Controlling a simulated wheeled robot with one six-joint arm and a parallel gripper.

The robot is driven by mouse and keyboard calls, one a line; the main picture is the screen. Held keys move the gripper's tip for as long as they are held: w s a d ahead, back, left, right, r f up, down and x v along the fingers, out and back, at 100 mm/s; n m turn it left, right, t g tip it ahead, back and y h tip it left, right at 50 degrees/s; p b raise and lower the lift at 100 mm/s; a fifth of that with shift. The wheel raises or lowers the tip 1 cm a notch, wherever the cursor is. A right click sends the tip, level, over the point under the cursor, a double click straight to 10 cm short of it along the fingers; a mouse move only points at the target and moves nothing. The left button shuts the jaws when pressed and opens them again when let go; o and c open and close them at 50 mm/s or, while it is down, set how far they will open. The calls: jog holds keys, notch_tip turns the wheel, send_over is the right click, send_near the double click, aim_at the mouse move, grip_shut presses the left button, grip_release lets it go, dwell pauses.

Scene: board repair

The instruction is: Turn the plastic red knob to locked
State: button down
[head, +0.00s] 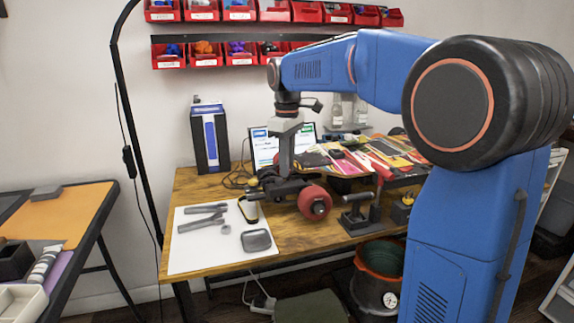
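A round red part (315,202) with a grey centre faces me at the front middle of the wooden table. It looks like a knob or a wheel; I cannot tell which, and no lock mark is readable. My gripper (283,182) points down just left of it and behind, over dark metal parts. Its fingertips blend into those parts, so I cannot tell whether they touch or hold anything. A smaller red upright piece (379,184) stands farther right, near a black clamp-like stand (357,215).
A white mat (190,256) with grey tools and a grey case (256,240) lies on the left of the table (290,240). A patterned board (345,158) lies behind. A blue-black box (210,138) stands at the back.

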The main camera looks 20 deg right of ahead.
jog(key=shift+m, duration=0.4)
jog(key=m, duration=1.3)
jog(key=shift+m, duration=2)
jog(key=c, duration=1.9)
grip_release()
jog(key=shift+c, duration=0.2)
jog(key=shift+r, duration=0.15)
